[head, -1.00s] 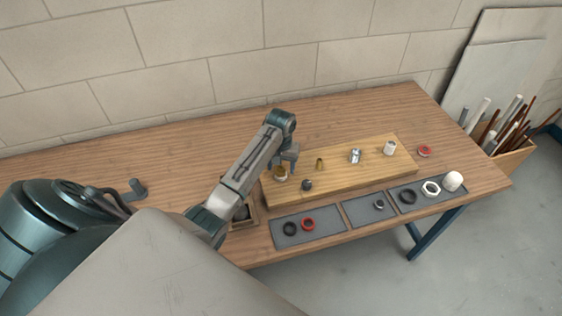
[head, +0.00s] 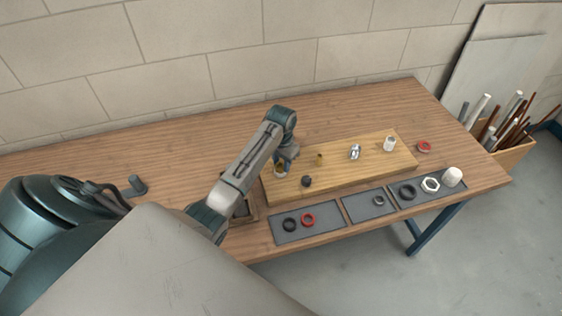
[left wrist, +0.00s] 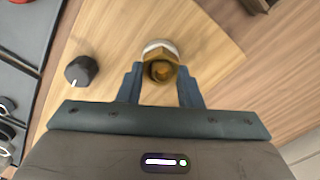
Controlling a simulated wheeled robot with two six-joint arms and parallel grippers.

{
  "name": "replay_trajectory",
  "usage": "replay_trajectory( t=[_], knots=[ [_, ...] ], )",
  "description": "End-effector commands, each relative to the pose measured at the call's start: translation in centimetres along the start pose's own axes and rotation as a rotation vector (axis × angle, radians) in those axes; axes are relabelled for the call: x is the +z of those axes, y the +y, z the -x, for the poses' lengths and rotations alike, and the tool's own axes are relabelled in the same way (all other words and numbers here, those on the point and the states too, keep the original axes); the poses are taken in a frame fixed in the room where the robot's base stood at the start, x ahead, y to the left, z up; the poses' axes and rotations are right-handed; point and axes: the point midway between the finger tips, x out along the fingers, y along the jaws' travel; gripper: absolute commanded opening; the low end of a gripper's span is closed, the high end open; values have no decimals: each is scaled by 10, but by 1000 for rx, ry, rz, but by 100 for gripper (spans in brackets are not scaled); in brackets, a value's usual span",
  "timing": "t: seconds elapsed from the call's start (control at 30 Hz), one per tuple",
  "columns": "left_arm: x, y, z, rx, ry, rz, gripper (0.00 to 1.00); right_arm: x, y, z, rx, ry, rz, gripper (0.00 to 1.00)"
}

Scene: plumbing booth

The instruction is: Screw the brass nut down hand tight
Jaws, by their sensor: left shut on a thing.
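The brass nut (left wrist: 160,70) sits at the left end of a wooden board (head: 340,178), with a whitish ring (left wrist: 156,43) showing behind it. The nut also shows in the head view (head: 280,169), partly hidden by my gripper. My left gripper (left wrist: 160,75) is shut on the brass nut, one finger at each side. In the head view the same gripper (head: 283,165) reaches down over the board's left end. The thread under the nut is hidden. My right gripper is in neither view.
A black knob (left wrist: 81,70) stands close to the nut. A small brass fitting (head: 320,158), a chrome fitting (head: 355,151) and a white fitting (head: 390,144) stand along the board. Grey mats (head: 330,232) with rings lie in front. The table behind the board is clear.

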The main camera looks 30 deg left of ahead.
Motion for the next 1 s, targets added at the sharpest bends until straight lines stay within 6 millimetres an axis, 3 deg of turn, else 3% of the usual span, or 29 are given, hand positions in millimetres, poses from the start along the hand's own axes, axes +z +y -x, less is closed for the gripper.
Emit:
replay_trajectory(
  t=[0.2,0.23,0.33,0.53,0.73,1.0],
  knots=[
    [0,0,1,0,1,-9,9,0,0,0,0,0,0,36],
    [0,0,1,0,1,-9,38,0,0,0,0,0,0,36],
    [0,0,0,0,1,-8,58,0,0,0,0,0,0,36],
    [0,0,0,0,0,-7,58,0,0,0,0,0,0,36],
    [0,0,0,0,0,-6,94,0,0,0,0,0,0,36],
    [0,0,0,0,0,-6,94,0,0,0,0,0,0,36]
  ],
)
